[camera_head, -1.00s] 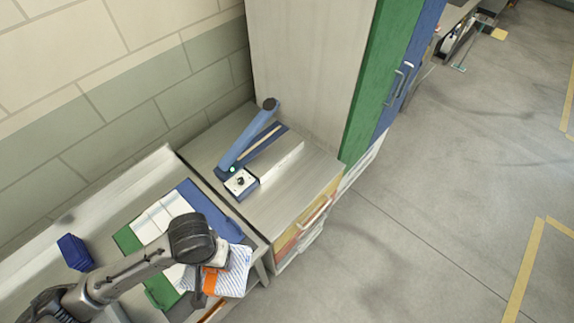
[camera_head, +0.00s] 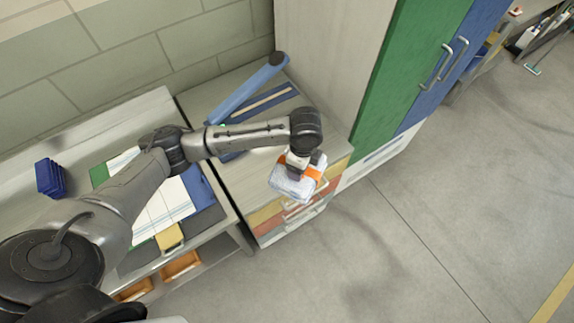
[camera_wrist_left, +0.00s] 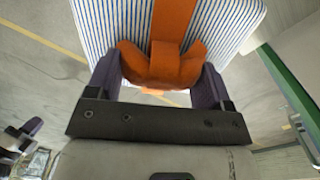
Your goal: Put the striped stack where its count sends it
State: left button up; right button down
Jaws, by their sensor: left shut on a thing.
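The striped stack (camera_head: 291,186) is white with thin blue stripes and an orange band (camera_head: 314,174) around it. My left gripper (camera_head: 300,163) is shut on it at the band and holds it in the air before the drawer unit's front edge. In the left wrist view, the striped stack (camera_wrist_left: 112,22) fills the top, and the orange band (camera_wrist_left: 168,62) lies between the purple fingers of my left gripper (camera_wrist_left: 160,78). I cannot read the stack's count. My right gripper does not show in the head view.
The drawer unit has yellow (camera_head: 262,217) and red (camera_head: 268,230) fronts. A blue lever device (camera_head: 248,92) lies on its top, partly behind my arm. Tall green (camera_head: 405,75) and blue (camera_head: 452,60) doors stand right. A white sheet (camera_head: 168,207) and dark blue stack (camera_head: 49,178) lie on the left bench.

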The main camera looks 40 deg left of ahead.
pick_arm(q)
jog(key=w+f+m+b, duration=0.1)
jog(key=w+a+f+m+b, duration=0.1)
jog(key=m, duration=0.1)
jog(key=w+f+m+b, duration=0.1)
jog(key=w, duration=0.1)
jog(key=shift+a+f+m, duration=0.25)
jog(key=shift+f+m, duration=0.05)
jog(key=shift+m, duration=0.1)
jog(key=shift+w+a+f+m+b, duration=0.25)
jog(key=shift+w+m+b, duration=0.05)
jog(key=shift+w+m, duration=0.2)
jog(key=shift+w+a+f, duration=0.7)
jog(key=shift+a+f, duration=1.05)
jog(key=shift+f, duration=0.05)
jog(key=shift+w+a+f, duration=0.7)
jog(key=shift+a+f, duration=1.05)
jog(key=shift+f, duration=0.1)
jog(key=shift+w+a+f, duration=0.7)
jog(key=shift+a+f, duration=1.05)
jog(key=shift+f, duration=0.05)
jog(key=shift+f, duration=0.15)
jog(key=o, duration=1.5)
